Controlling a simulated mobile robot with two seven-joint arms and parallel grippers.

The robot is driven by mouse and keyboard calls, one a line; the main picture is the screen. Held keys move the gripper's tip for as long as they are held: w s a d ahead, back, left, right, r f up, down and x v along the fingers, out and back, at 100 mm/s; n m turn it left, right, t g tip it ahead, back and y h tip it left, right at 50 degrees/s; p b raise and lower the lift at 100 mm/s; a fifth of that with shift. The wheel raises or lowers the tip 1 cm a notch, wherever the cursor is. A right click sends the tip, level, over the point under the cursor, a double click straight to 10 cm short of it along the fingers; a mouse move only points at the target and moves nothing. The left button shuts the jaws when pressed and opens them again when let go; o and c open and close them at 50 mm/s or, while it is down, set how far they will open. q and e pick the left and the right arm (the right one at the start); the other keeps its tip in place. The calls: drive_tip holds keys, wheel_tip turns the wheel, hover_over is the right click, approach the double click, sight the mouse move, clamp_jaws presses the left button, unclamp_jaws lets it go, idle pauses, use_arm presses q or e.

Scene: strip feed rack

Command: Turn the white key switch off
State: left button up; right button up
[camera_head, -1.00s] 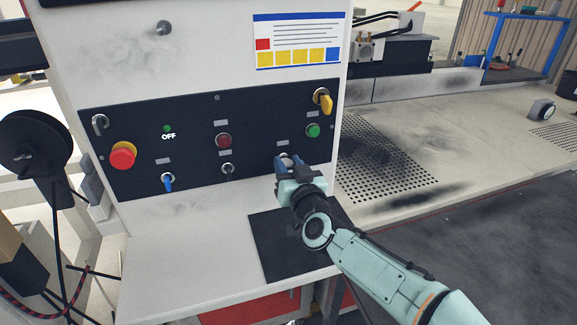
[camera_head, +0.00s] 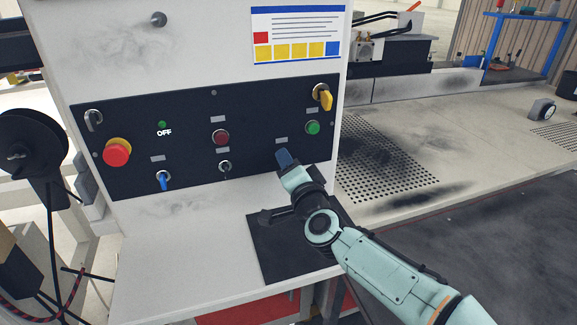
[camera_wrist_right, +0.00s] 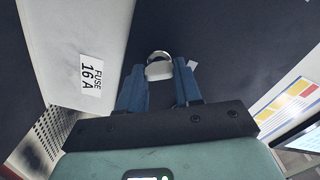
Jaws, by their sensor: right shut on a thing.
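The white key switch (camera_wrist_right: 159,70) shows in the right wrist view, with its silver collar at the dark panel and the white key between my blue fingertips. My right gripper (camera_wrist_right: 160,84) is shut on the white key. In the head view my right gripper (camera_head: 285,158) is at the lower right of the black control panel (camera_head: 190,108), seen nearly edge-on, and it hides the white key there. My left gripper is not in view.
Nearby on the panel are a green button (camera_head: 313,127), a yellow key (camera_head: 325,98), a black key (camera_head: 225,167), a red button (camera_head: 220,137), a blue key (camera_head: 164,181) and a red emergency stop (camera_head: 117,153). An "OFF" label (camera_head: 164,132) sits below a small green lamp.

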use_arm(q)
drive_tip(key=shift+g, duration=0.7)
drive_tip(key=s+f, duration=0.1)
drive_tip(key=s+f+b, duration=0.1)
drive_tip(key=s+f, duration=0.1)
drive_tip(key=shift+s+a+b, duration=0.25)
drive_tip(key=shift+b, duration=0.05)
use_arm(e)
drive_tip(key=m, duration=0.6)
drive_tip(key=shift+f, duration=0.15)
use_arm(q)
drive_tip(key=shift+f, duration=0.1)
use_arm(e)
drive_tip(key=o, duration=1)
drive_tip(key=shift+o, duration=0.2)
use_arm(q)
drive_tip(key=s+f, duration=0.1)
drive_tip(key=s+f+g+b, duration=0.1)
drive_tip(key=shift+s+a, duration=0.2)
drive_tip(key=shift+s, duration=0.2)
use_arm(e)
drive_tip(key=v, duration=1.3)
drive_tip(key=shift+s, duration=0.2)
